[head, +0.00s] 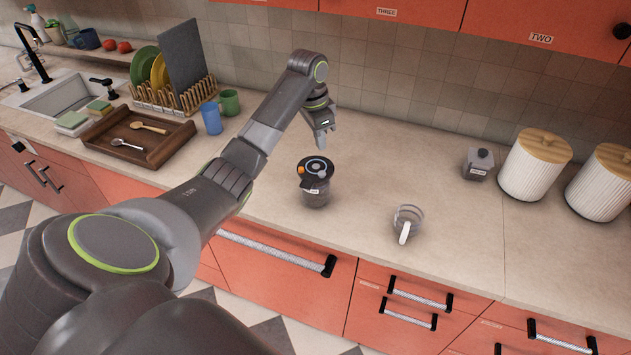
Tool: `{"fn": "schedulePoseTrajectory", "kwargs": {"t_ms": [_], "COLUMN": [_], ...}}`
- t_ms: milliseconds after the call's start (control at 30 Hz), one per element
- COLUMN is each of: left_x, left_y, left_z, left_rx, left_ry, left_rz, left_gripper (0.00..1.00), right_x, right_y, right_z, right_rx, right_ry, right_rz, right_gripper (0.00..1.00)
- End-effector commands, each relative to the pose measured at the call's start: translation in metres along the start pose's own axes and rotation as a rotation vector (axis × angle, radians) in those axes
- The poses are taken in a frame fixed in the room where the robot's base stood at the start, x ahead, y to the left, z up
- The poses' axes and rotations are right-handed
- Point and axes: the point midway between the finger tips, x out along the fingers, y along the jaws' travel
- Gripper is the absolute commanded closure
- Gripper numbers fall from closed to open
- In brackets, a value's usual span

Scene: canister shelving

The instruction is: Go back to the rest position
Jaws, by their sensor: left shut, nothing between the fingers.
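My left arm reaches in from the lower left over the counter (420,160). My left gripper (322,141) is shut and empty, pointing down above the counter. Just below it in the picture stands a dark canister (316,190) with a black lid, apart from the fingers as far as I can see. My right gripper is not in view.
A glass measuring cup (408,222) stands near the front edge. A small grey jar (479,163) and two white ribbed canisters (534,168) stand at right. A wooden tray (165,154), blue cup (211,118) and dish rack (176,97) are at left. Orange cabinets (500,22) hang above.

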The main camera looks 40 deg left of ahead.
Motion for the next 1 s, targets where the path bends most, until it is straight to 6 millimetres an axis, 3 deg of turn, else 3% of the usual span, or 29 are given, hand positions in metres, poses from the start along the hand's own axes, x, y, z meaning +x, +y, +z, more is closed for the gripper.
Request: {"fn": "schedulePoseTrajectory", "kwargs": {"t_ms": [633,767,1000], "left_x": [0.007,0.037,0.113], "left_y": [0.003,0.019,0.080], "left_z": [0.003,0.020,0.082], "left_rx": [-0.003,-0.016,-0.082], "left_ry": [-0.004,-0.017,-0.018], "left_rz": [-0.003,-0.020,-0.078], "left_gripper": [1.00,1.00,1.00], "right_x": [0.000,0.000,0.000], "right_y": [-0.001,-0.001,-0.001], "right_z": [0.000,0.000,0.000], "right_rx": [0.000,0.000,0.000], "right_ry": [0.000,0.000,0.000], "right_rz": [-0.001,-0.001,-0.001], "right_gripper": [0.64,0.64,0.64]}}
